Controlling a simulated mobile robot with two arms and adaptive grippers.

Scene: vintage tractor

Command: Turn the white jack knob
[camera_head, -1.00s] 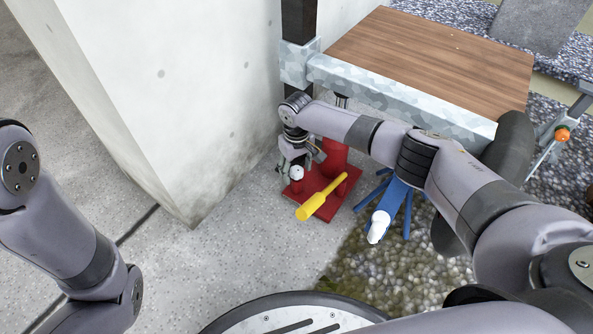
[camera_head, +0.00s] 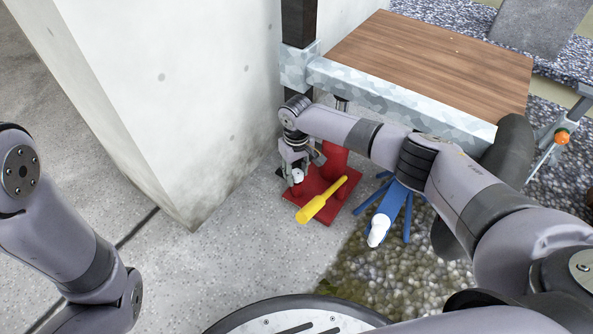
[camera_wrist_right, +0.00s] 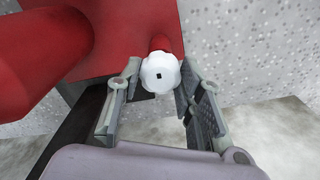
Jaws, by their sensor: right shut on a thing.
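The white jack knob (camera_head: 297,176) is small and round, on the near left part of the red jack (camera_head: 333,160). In the right wrist view the knob (camera_wrist_right: 160,73) shows a dark square at its centre and sits on a red stem between the two fingers. My right gripper (camera_wrist_right: 158,88) is shut on the knob, one finger on each side. In the head view this gripper (camera_head: 296,172) points down over the knob and partly covers it. A yellow handle (camera_head: 321,200) lies across the jack's red base. My left gripper is out of view; only its arm shows.
A pale concrete block (camera_head: 170,100) stands close to the left of the jack. A wooden-topped metal platform (camera_head: 430,65) is above and behind it. A blue object with a white end (camera_head: 378,229) lies right of the jack. Bare floor is free in front.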

